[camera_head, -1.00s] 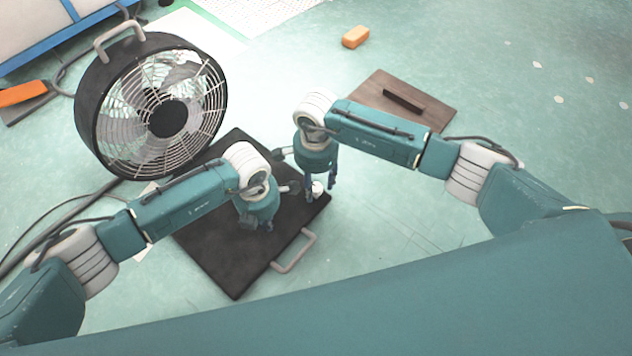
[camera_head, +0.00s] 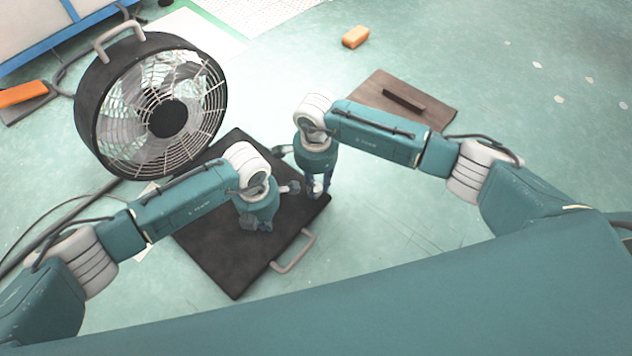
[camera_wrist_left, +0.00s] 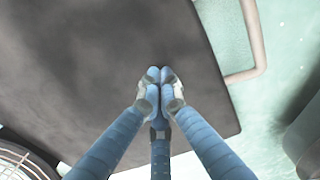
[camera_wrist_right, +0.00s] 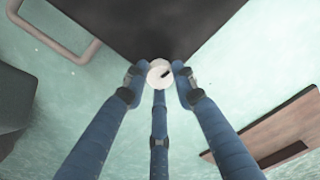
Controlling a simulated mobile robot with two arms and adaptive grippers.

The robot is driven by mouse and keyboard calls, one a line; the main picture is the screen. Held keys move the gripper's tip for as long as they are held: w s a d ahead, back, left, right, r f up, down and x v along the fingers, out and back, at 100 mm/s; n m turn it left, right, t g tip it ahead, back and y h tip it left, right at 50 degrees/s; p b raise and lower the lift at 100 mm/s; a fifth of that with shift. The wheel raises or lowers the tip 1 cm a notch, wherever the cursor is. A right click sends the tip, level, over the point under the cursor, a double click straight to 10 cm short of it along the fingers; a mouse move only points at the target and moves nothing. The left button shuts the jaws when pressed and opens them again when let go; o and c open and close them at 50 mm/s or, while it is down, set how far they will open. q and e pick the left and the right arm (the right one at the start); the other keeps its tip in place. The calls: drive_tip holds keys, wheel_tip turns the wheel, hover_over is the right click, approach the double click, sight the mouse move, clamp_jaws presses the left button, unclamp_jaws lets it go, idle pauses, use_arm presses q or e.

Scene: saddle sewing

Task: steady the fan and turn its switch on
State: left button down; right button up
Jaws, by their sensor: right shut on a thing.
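The round black fan (camera_head: 165,118) stands upright behind a flat black base plate (camera_head: 215,262), its grille facing me. A small white switch knob with a dark mark (camera_wrist_right: 160,73) sits at the plate's right corner. My right gripper (camera_head: 318,190) points down there, its fingers shut around the knob; in the right wrist view they touch it from the sides. My left gripper (camera_head: 262,225) points down over the middle of the plate. In the left wrist view its fingertips (camera_wrist_left: 160,77) are together with nothing between them; whether they touch the plate I cannot tell.
A grey handle (camera_head: 294,252) sticks out from the plate's front right edge. Cables run on the floor at left.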

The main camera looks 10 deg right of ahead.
use_arm(q)
drive_tip(key=shift+a+f, duration=0.15)
drive_tip(key=shift+f, duration=0.05)
use_arm(e)
drive_tip(key=m, duration=0.8)
drive_tip(key=shift+m, duration=0.3)
drive_tip(key=m, duration=0.4)
drive_tip(key=shift+m, duration=2)
drive_tip(key=o, duration=1.2)
drive_tip(key=shift+c, duration=0.2)
drive_tip(key=shift+r, duration=0.1)
